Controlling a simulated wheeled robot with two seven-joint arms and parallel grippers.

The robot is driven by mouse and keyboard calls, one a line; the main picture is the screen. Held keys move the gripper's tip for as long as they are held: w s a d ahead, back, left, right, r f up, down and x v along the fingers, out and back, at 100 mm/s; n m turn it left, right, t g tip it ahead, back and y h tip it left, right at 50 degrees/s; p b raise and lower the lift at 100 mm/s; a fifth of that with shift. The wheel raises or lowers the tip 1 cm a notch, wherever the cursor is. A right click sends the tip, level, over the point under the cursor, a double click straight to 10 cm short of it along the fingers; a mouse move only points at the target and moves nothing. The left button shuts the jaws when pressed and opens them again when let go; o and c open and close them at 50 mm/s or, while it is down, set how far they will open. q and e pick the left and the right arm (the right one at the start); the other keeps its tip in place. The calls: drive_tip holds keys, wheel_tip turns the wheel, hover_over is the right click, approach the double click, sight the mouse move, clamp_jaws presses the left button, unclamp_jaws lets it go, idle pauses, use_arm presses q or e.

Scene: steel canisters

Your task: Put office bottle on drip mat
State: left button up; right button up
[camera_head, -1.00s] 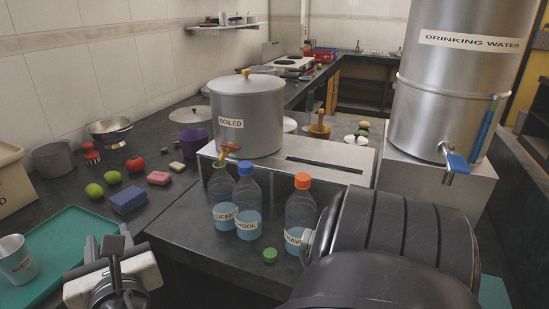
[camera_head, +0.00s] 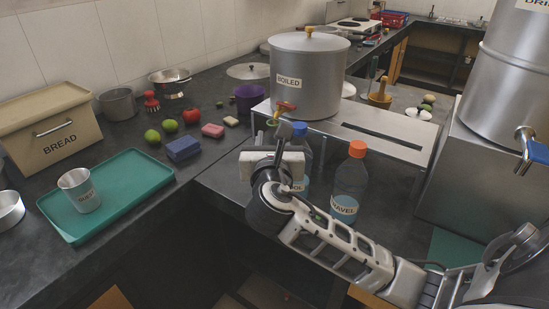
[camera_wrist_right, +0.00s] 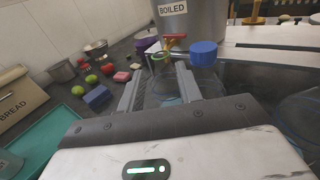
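The office bottle is clear and uncapped, with a green neck ring. In the head view only its neck (camera_head: 271,123) shows behind my right gripper (camera_head: 276,150); its label is hidden. In the right wrist view the bottle (camera_wrist_right: 163,82) stands below the pot's red tap, between the two spread fingers of my right gripper (camera_wrist_right: 161,92). Contact with the fingers cannot be seen. A flat teal mat (camera_head: 444,248), apparently the drip mat, lies at the right below the water dispenser's tap, partly hidden by my right arm. My left gripper is out of view.
A blue-capped bottle (camera_head: 300,160) stands close right of my gripper, and an orange-capped bottle (camera_head: 349,185) farther right. The boiled-water pot (camera_head: 308,80) sits on a steel stand (camera_head: 385,135). A teal tray (camera_head: 125,205) with a steel cup (camera_head: 79,190) is at left.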

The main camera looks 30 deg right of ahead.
sight(274, 128)
drive_tip(key=shift+f+x, duration=0.2)
drive_tip(key=shift+x, duration=1.35)
drive_tip(key=shift+f+x, duration=0.25)
drive_tip(key=shift+x, duration=1.3)
drive_tip(key=shift+s, duration=0.1)
clamp_jaws()
